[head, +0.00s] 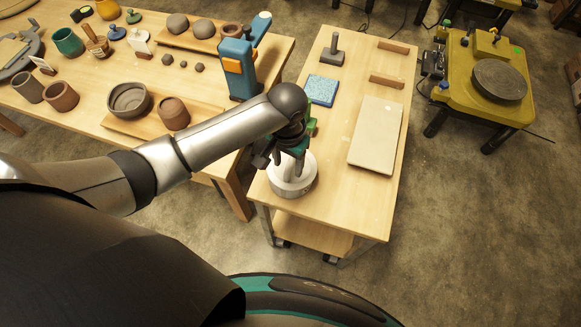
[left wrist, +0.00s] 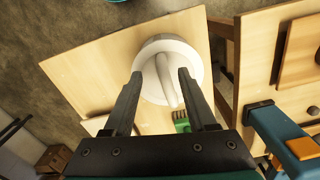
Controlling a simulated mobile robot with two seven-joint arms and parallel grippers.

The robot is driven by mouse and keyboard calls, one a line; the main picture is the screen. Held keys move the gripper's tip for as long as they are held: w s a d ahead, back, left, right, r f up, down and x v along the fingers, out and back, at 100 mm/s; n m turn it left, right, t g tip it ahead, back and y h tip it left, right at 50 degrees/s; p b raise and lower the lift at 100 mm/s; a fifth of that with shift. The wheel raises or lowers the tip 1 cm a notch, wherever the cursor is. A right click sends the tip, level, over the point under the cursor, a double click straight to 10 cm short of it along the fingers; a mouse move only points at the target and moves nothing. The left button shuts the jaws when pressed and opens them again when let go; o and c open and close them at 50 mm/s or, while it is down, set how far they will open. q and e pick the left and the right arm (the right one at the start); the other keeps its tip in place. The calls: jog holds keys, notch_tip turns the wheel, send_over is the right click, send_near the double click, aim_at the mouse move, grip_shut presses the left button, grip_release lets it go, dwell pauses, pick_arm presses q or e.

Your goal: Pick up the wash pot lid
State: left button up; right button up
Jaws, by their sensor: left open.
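The wash pot lid (head: 306,180) is round and off-white, near the front left corner of the small wooden cart. It also shows in the left wrist view (left wrist: 150,88), with a raised bar-shaped handle (left wrist: 165,70) across its middle. My left gripper (head: 289,163) is over the lid, fingers pointing down. In the left wrist view the gripper (left wrist: 160,76) is open, with one finger on each side of the handle. I cannot tell whether the fingers touch it. What lies under the lid is mostly hidden. My right gripper is not in view.
A green object (left wrist: 181,121) stands close to the lid. The cart also holds a blue sponge-like block (head: 321,90), a pale board (head: 376,135) and a dark stamp-like tool (head: 333,50). A table with pots and a blue-orange device (head: 238,70) stands left.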

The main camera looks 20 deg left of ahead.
aim_at(285, 175)
pick_arm(q)
jog(key=f, duration=0.3)
jog(key=s+f, duration=0.1)
jog(key=shift+a+f+b, duration=0.25)
jog(key=shift+f+b, duration=0.05)
jog(key=shift+f, duration=0.1)
jog(key=shift+w+f, duration=0.1)
jog(key=shift+f, duration=0.3)
grip_shut()
